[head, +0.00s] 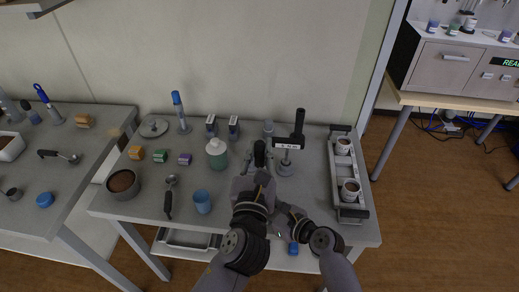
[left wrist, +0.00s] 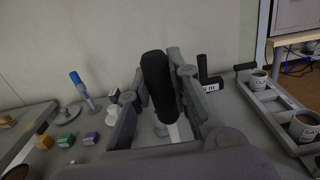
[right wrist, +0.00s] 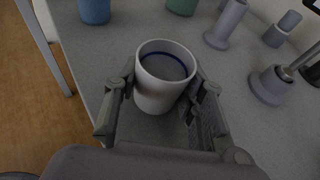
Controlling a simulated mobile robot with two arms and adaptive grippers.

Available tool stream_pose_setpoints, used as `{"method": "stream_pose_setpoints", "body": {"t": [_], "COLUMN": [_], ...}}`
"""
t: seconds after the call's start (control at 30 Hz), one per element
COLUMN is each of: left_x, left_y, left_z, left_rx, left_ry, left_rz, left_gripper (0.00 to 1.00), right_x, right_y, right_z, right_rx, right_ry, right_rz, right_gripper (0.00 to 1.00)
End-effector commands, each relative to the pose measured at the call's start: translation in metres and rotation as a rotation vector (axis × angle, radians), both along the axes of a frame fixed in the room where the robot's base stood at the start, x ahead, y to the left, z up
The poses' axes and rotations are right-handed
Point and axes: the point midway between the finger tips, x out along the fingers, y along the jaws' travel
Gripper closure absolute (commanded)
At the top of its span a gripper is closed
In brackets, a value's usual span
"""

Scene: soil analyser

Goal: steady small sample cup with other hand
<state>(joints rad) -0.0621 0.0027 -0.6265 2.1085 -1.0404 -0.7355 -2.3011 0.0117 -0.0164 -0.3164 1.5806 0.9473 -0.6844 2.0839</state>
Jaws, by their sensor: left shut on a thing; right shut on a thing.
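The small sample cup (right wrist: 150,90) is white with a blue ring inside and grey contents low in it. It stands upright between the fingers of my right gripper (right wrist: 165,78), which is shut on it. The cup is hidden behind my arms in the head view. My left gripper (head: 259,165) is shut on a thick black handle (left wrist: 158,85), which stands nearly upright between its fingers in the left wrist view. A pale shaft shows below the handle. What lies under the shaft is hidden.
A grey stand with a black handle (head: 299,140) is just right of my left gripper. A grey tray (head: 350,213) with two soil-filled cups is at the right edge. A blue cup (head: 202,203) and a green jar (head: 217,157) stand to the left.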

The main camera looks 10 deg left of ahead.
Motion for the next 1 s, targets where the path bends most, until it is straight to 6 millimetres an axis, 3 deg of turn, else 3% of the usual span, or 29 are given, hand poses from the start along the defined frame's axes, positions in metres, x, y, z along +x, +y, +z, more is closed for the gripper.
{"method": "stream_pose_setpoints", "body": {"t": [1.0], "left_x": [0.0], "left_y": [0.0], "left_z": [-0.089], "left_rx": [0.001], "left_ry": [0.001], "left_rz": [0.001], "left_gripper": [1.0], "right_x": [0.0], "right_y": [0.0], "right_z": [-0.001], "right_rx": [-0.001], "right_ry": [0.001], "right_rz": [0.0], "right_gripper": [0.96]}}
